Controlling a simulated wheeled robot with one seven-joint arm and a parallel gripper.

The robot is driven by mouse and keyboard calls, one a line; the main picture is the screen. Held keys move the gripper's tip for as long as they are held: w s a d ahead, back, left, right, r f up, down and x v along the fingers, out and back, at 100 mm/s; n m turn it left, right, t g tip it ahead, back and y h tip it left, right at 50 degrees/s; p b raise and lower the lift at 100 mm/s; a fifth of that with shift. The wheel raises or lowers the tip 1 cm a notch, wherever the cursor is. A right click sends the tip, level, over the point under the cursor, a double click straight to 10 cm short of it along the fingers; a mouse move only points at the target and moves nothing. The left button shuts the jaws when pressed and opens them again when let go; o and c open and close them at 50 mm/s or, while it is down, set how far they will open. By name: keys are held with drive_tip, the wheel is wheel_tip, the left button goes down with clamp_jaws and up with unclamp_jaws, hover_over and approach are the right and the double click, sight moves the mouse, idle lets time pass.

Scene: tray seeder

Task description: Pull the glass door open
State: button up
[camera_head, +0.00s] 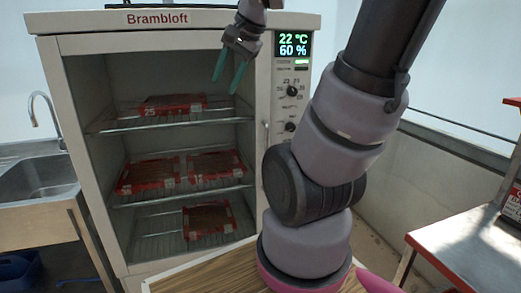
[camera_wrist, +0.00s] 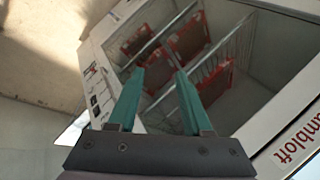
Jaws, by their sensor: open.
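The white cabinet (camera_head: 90,42) marked Brambloft stands ahead, and its lettered top also shows in the wrist view (camera_wrist: 298,140). Its glass door (camera_head: 88,92) is clear, with shelves visible through the front; the glass is too clear to tell surely whether it is fully shut. A slim upright handle (camera_head: 266,138) seems to run along the right side of the front, partly behind my arm. My gripper (camera_head: 224,86) is in front of the upper right of the opening, above the handle. Its two teal fingers are apart and empty, also in the wrist view (camera_wrist: 160,72).
Red-edged trays (camera_head: 214,167) sit on wire shelves inside. A control panel (camera_head: 292,88) with a lit display is at the cabinet's right. A sink (camera_head: 35,185) stands left, a wooden surface (camera_head: 215,272) in front, and a red-edged table (camera_head: 460,243) right.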

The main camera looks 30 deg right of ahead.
drive_tip(key=w+d+f+m+g, duration=0.1)
drive_tip(key=w+d+f+m, duration=0.5)
drive_tip(key=d+f+m, duration=0.5)
drive_tip(key=w+d+f+m+g, duration=0.1)
drive_tip(key=w+d+f+m, duration=0.75)
drive_tip(key=d, duration=0.45)
wheel_tip(320, 180, down, 10)
drive_tip(key=w+a+m, duration=0.1)
drive_tip(key=shift+w+a+m+h, duration=0.35)
drive_tip(key=shift+w+h, duration=0.05)
drive_tip(key=shift+c, duration=0.3)
clamp_jaws()
